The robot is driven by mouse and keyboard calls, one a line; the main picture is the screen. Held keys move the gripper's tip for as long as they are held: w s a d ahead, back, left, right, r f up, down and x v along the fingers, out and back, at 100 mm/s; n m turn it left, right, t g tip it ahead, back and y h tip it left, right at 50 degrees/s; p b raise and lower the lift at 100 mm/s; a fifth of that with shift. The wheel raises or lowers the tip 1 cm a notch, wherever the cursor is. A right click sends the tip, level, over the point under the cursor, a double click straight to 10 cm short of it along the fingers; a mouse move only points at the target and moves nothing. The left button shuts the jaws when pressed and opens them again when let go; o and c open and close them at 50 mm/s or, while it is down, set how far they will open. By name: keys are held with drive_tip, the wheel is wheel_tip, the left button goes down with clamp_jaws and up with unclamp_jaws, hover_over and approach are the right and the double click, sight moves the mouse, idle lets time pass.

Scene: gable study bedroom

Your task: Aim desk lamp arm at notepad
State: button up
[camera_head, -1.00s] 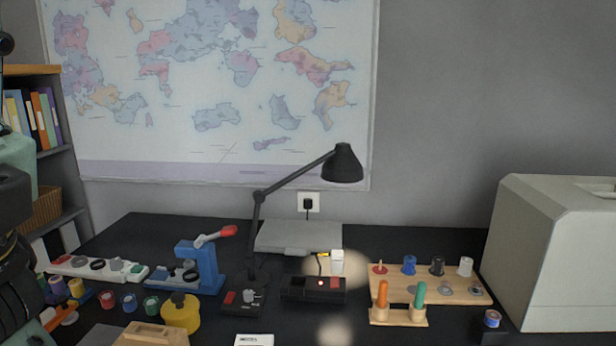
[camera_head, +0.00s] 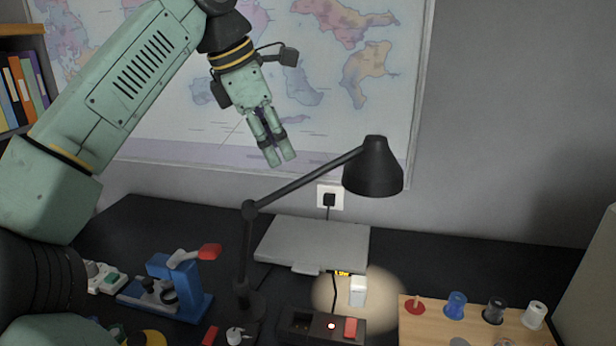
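The black desk lamp (camera_head: 373,170) stands on the desk. Its jointed arm (camera_head: 305,180) rises from the base, bends at an elbow (camera_head: 249,209) and reaches right to the shade, which faces down. Its light falls in a round pool around a small white block (camera_head: 358,291). No notepad shows in the current view; the earlier frame has a white pad marked as notes at the bottom edge, right of the yellow pot. My gripper (camera_head: 281,159) hangs in front of the wall map, up and left of the shade, apart from the lamp. Its fingers look together and empty.
A grey flat case (camera_head: 312,245) lies behind the lamp arm. A blue press with a red handle (camera_head: 180,285) stands left of the base. A black switch box (camera_head: 322,325) and a wooden peg board (camera_head: 475,325) are in front and right. The air around the shade is clear.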

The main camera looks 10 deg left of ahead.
sight(295, 182)
drive_tip(key=p+x, duration=0.1)
drive_tip(key=x, duration=0.9)
drive_tip(key=shift+d, duration=0.15)
drive_tip(key=shift+c, duration=0.3)
clamp_jaws()
